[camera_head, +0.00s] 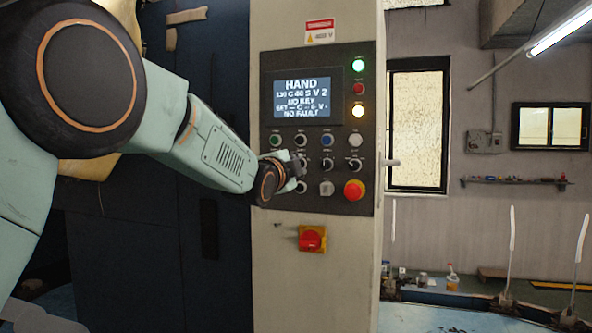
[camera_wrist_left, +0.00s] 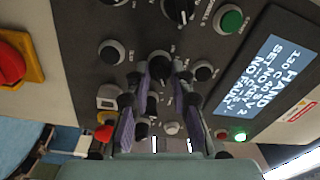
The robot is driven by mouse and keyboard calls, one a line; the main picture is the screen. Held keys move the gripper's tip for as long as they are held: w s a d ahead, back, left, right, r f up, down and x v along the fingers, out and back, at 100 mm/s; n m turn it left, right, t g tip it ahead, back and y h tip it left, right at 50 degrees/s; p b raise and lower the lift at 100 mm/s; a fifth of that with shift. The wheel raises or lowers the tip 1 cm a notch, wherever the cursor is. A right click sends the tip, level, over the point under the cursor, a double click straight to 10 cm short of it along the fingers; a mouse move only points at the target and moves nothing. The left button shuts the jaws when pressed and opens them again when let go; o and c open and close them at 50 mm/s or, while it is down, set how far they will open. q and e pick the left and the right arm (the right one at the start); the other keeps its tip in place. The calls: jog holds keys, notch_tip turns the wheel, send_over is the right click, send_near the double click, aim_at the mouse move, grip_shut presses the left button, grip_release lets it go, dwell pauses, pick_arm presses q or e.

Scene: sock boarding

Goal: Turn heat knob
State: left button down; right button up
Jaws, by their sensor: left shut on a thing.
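The dark control panel (camera_head: 360,205) stands upright with rows of round knobs and buttons; their labels are too small to read. My left gripper (camera_head: 296,166) is at the middle of these rows and hides some of them. In the left wrist view, my left gripper (camera_wrist_left: 160,74) has its two fingers on either side of a black knob (camera_wrist_left: 159,67), shut on it. I cannot read a label that marks it as the heat knob. My right gripper is in neither view.
The panel's screen (camera_head: 302,98) shows "HAND", "NO KEY" and "NO FAULT". A red emergency button (camera_head: 354,190) sits at the lower right of the panel, and a red switch (camera_head: 311,238) on yellow is below. Other knobs closely surround the fingers. Green and yellow lamps are lit.

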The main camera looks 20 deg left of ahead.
pick_arm(q)
jog(key=shift+f, duration=0.1)
dwell(0.4)
jog(key=c, duration=1.2)
grip_release()
jog(key=shift+o, duration=0.2)
jog(key=s, duration=1.2)
jog(key=shift+a+f, duration=0.2)
jog(key=shift+a, duration=0.2)
jog(key=shift+f, duration=0.1)
